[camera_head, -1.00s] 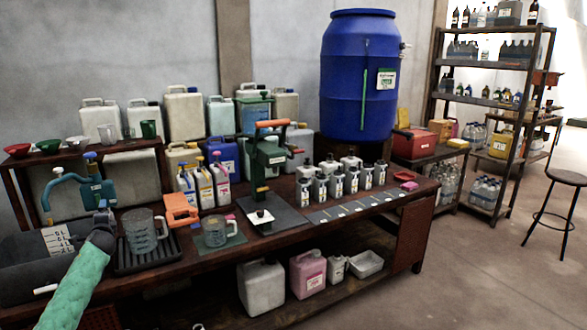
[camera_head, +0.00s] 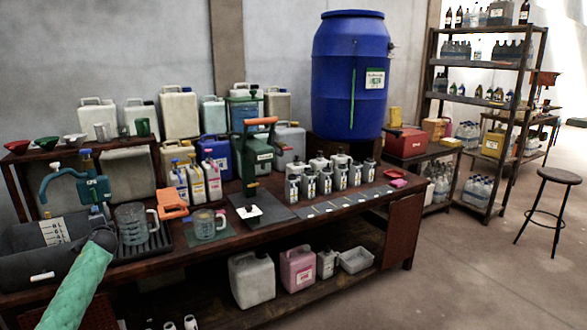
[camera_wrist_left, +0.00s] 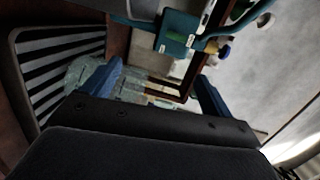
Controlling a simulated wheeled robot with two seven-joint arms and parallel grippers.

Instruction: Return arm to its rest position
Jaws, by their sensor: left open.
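My left arm, in a green sleeve, comes in from the lower left of the head view. Its gripper (camera_head: 98,217) is over the right end of the dark sink, just left of the clear measuring jug (camera_head: 131,224). In the left wrist view the two blue fingers (camera_wrist_left: 158,90) stand wide apart with nothing held between them. A clear jug (camera_wrist_left: 82,72) shows behind the left finger there; I cannot tell whether they touch. The teal tap (camera_wrist_left: 174,45) is beyond the fingers and also shows in the head view (camera_head: 75,186). My right gripper is in neither view.
The ribbed drain rack (camera_head: 155,246) lies beside the sink (camera_head: 25,262). A second jug (camera_head: 207,226), an orange can (camera_head: 171,203), several bottles and a green lever press (camera_head: 247,165) crowd the bench. A blue barrel (camera_head: 348,75) stands behind. Floor at right is mostly clear.

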